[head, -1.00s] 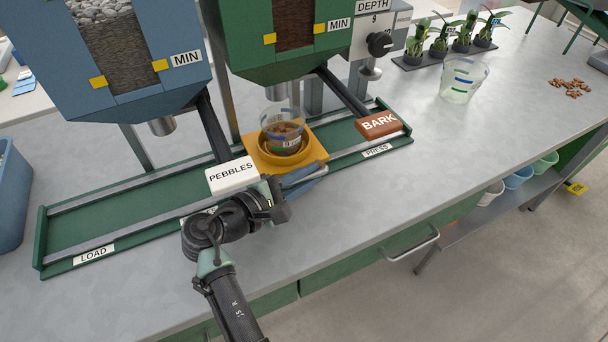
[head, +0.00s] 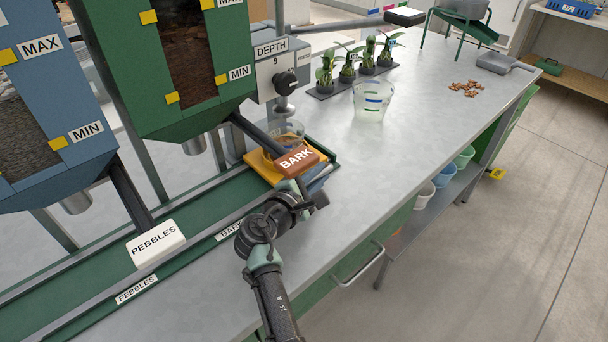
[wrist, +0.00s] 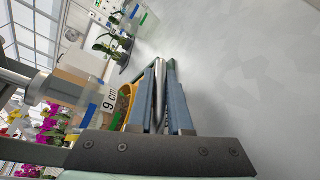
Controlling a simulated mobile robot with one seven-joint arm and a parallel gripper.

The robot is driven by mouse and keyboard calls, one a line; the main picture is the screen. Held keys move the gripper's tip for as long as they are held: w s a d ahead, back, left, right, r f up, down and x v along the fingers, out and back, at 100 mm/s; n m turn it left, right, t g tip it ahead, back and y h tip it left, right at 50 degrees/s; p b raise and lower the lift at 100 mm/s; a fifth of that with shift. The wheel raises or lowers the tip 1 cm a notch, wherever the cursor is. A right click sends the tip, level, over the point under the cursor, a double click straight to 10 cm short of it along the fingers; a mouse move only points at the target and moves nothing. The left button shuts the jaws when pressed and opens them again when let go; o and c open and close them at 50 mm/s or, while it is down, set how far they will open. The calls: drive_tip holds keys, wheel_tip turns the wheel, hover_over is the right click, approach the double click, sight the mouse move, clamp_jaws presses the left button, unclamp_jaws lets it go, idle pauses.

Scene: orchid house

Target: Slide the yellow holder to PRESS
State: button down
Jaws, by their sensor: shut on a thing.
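The yellow holder (head: 258,165) stands at the right end of the green rail track (head: 190,200), beside the press with its DEPTH sign (head: 271,49). A clear cup (head: 290,130) with brown contents sits in it, partly behind the BARK lever. The PRESS label is not visible. My gripper (head: 318,180) is at the holder's front right. In the wrist view its blue fingers (wrist: 162,98) are shut on the holder's grey handle (wrist: 159,90). The yellow holder's edge (wrist: 131,92) and the cup marked 9 cm (wrist: 108,103) show just beside them.
The brown BARK lever (head: 297,159) hangs low in front of the cup. The white PEBBLES lever (head: 156,244) is further left. A clear empty cup (head: 372,103), potted orchids (head: 348,70) and bark pieces (head: 464,88) stand on the bench to the right. The bench front is clear.

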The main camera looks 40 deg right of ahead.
drive_tip(key=shift+d, duration=0.25)
drive_tip(key=shift+r, duration=0.1)
drive_tip(key=c, duration=0.8)
unclamp_jaws()
drive_tip(key=shift+d, duration=0.15)
drive_tip(key=shift+c, duration=0.2)
drive_tip(key=shift+a, duration=0.2)
drive_tip(key=shift+s+a, duration=0.1)
drive_tip(key=shift+a, duration=0.2)
drive_tip(key=p+v, duration=0.1)
drive_tip(key=v, duration=1.1)
